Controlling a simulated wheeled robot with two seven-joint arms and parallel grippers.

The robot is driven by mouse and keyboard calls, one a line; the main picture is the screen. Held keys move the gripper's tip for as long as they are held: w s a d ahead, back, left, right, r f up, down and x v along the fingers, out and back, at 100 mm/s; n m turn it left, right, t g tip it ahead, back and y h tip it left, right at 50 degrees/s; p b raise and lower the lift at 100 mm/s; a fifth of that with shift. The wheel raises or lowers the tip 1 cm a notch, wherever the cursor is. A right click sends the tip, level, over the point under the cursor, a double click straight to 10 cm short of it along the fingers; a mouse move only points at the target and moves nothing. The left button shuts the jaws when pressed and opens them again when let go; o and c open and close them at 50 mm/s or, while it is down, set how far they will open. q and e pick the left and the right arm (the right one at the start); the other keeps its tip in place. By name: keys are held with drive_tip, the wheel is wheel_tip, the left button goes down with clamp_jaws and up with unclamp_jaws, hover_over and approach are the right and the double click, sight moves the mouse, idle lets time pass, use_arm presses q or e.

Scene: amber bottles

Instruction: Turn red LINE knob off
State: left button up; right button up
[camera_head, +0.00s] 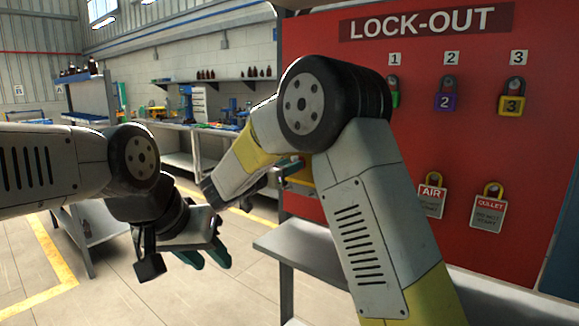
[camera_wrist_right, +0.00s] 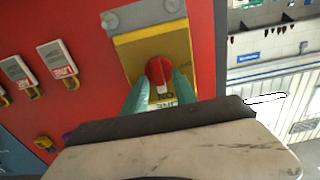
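The red LINE knob (camera_wrist_right: 159,71) is on a yellow box (camera_wrist_right: 134,55) fixed to the red board in the right wrist view. A pale mark on the knob points down toward the word ON, and the LINE label below it is partly hidden. My right gripper (camera_wrist_right: 160,84) has its teal fingers apart, one at each side of the knob's lower part; I see no clear contact. In the head view my right forearm hides the knob and most of that gripper. My left gripper (camera_head: 208,257) is open and empty, low over the floor at left.
Workbenches and bottles stand at the back; the floor at lower left is clear.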

clamp_jaws()
drive_tip(key=shift+n, duration=0.4)
drive_tip(key=n, duration=1.7)
drive_tip(key=shift+w+a+f, duration=0.15)
drive_tip(key=shift+a+f, duration=0.05)
drive_tip(key=shift+f, duration=0.15)
idle(0.3)
unclamp_jaws()
